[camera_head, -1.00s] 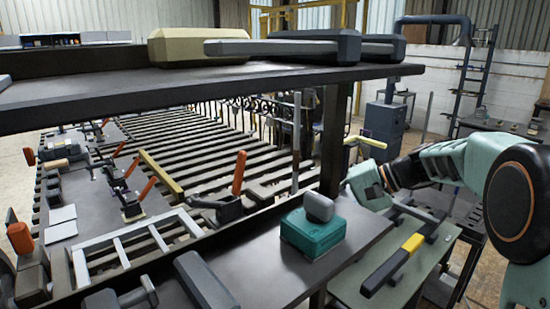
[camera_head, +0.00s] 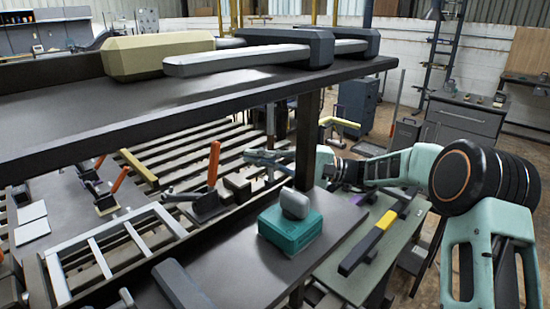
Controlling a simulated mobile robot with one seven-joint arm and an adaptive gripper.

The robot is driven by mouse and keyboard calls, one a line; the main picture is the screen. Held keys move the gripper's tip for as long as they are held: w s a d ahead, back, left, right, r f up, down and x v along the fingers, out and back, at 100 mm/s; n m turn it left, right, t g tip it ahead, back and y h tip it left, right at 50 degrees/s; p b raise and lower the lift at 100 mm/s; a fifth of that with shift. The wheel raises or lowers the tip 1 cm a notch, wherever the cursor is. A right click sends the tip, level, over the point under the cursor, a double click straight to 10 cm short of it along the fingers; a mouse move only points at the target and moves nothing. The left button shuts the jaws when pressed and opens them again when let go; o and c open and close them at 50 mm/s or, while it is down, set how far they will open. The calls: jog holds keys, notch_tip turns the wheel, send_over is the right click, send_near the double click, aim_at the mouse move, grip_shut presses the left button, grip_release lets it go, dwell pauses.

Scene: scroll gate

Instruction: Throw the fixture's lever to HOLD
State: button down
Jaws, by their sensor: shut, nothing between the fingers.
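An upright orange-handled lever (camera_head: 213,163) rises from a dark base (camera_head: 195,207) on the slatted frame, left of the post. A second orange-handled lever (camera_head: 121,179) leans to the right farther left. I see no HOLD mark, and I cannot tell for certain which lever is the fixture's. My gripper (camera_head: 258,158) is shut and empty, pointing left. It appears to the right of the nearer orange lever, with a visible gap in the picture. The dark post partly hides my wrist.
A dark shelf (camera_head: 60,132) with cream and grey blocks crosses above. A dark post (camera_head: 308,140) stands beside my wrist. A teal box with a grey knob (camera_head: 290,236) sits on the front plate. A yellow-and-black bar (camera_head: 368,243) lies on the green table at right.

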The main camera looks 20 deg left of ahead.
aim_at(217, 156)
jog(key=s+a, duration=0.1)
jog(key=s+a+r, duration=0.1)
jog(key=shift+s+a, duration=0.4)
jog(key=shift+s+a+r, duration=0.15)
jog(key=shift+s+a, duration=0.15)
jog(key=shift+s, duration=0.3)
jog(key=shift+s+a+r+n, duration=0.1)
jog(key=shift+s+r+n, duration=0.1)
jog(key=shift+n, duration=0.2)
jog(key=shift+s+h, duration=0.1)
jog(key=shift+h, duration=0.2)
jog(key=shift+s+a+r+n+h+b, duration=0.25)
jog(key=shift+s+n+h+b, duration=0.2)
jog(key=shift+n, duration=0.05)
jog(key=shift+s+a+r+n+h+b, duration=0.25)
jog(key=shift+s+n+h+b, duration=0.15)
jog(key=shift+n+h, duration=0.1)
jog(key=shift+s+a+r+n+t+h+b, duration=0.15)
jog(key=shift+s+a+n+t+h+b, duration=0.15)
jog(key=shift+s+n+t+h+b, duration=0.2)
jog(key=shift+s+a+r+n+t+h+b, duration=0.15)
jog(key=shift+s+a+n+t+h+b, duration=0.2)
jog(key=shift+s, duration=0.25)
jog(key=shift+w+d, duration=0.1)
